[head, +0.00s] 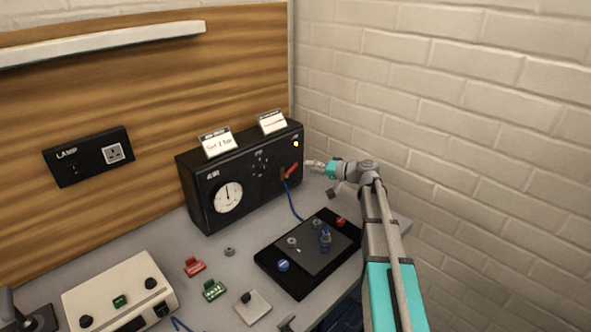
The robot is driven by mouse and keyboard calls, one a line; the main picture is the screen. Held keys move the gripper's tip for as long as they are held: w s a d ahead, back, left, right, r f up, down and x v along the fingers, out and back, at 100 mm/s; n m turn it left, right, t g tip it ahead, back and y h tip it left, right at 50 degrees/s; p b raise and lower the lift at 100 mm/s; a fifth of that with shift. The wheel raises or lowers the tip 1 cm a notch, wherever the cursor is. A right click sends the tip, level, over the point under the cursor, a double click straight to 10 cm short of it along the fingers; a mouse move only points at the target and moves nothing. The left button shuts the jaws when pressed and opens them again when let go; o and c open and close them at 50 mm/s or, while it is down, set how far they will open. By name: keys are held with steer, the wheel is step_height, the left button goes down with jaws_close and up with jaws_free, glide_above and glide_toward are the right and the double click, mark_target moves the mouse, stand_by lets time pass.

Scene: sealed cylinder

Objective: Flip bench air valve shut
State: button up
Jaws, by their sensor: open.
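The bench air unit is a black box (240,172) marked AIR, standing against the wooden back panel. A round white gauge (228,197) is on its front. The valve's red lever (291,170) is near the right end of the front, tilted up to the right. A blue hose (293,202) runs down from beneath it to a black board. My gripper (309,163) is open just right of the lever, pointing left. A small gap seems to separate them; contact is hard to judge at this size.
The black board (268,258) with knobs and a blue fitting lies in front of the box. A cream instrument (118,290), red and green connectors and a small grey plate (253,306) sit on the grey bench. A brick wall (450,110) is close on the right.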

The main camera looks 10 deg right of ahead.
mark_target(296, 167)
steer(key=shift+b+x, duration=0.45)
steer(key=shift+x, duration=2.65)
jaws_close()
